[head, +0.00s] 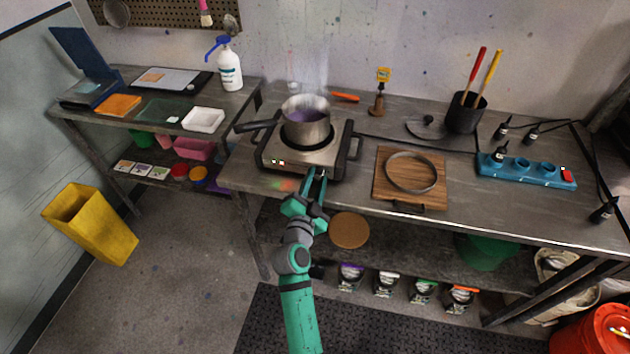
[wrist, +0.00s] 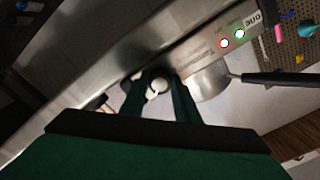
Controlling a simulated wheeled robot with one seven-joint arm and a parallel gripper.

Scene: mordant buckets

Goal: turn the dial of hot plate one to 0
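Hot plate one (head: 275,160) is a metal box with black side handles on the bench, with a steaming pot (head: 306,130) of purple liquid on it. In the wrist view its front panel (wrist: 205,50) bears a "ONE" label and a red and a green light. The dial is not clearly visible in the head view. My gripper (head: 316,174) is at the right part of the plate's front, fingers apart around the dial in the wrist view (wrist: 160,92). I see no clear contact.
A wooden board with a metal ring (head: 411,178) lies right of the plate. A pot lid (head: 426,127), a black tool cup (head: 465,112) and a blue power strip (head: 525,170) stand farther right. The bench's front edge runs just below my gripper.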

